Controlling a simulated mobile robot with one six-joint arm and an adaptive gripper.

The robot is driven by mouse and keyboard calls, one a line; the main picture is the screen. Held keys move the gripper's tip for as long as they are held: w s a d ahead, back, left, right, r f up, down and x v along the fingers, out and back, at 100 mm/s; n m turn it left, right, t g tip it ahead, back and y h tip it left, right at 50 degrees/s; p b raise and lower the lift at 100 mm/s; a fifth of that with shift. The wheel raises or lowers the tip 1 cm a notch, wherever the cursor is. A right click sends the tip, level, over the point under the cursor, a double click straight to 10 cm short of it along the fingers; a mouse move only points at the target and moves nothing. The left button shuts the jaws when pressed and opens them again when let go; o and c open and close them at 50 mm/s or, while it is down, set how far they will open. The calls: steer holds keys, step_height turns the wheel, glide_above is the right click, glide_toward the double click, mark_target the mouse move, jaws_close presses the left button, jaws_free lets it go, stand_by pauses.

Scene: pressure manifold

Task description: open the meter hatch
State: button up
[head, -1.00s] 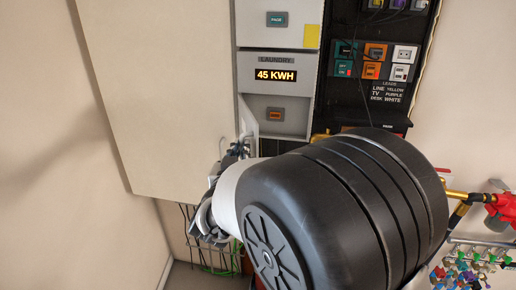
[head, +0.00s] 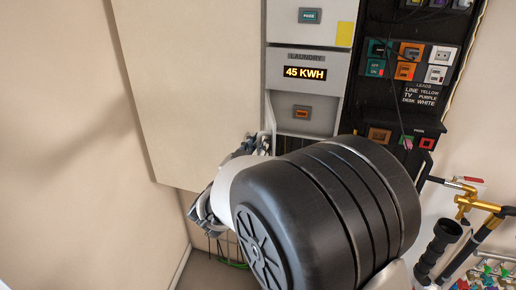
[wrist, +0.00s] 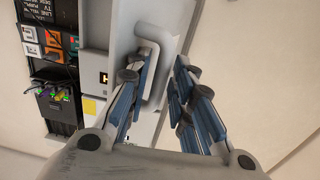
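The meter hatch (head: 185,90) is a large cream panel at the upper left of the head view. Its right edge stands beside an uncovered column of meters, so it looks at least partly open; its exact angle is unclear. In the wrist view, a grey panel (wrist: 120,35) carries a pale bent bar handle (wrist: 151,45). My gripper (wrist: 158,82) is open, its blue-padded fingers on either side of the handle's lower part. The handle looks nearer the left finger; contact cannot be told. In the head view my gripper (head: 222,186) is largely hidden behind my black arm joint.
The laundry meter (head: 305,72) reads 45 KWH. A black socket panel (head: 408,65) with cables is right of it. Brass valves (head: 468,199) and piping stand at the lower right. Wires (head: 232,264) hang below the hatch. Plain wall lies at left.

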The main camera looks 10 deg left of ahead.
steer(key=shift+o, duration=0.3)
steer(key=shift+s+a, duration=0.1)
steer(key=shift+s, duration=0.25)
steer(key=shift+s+f, duration=0.1)
steer(key=v, duration=1.2)
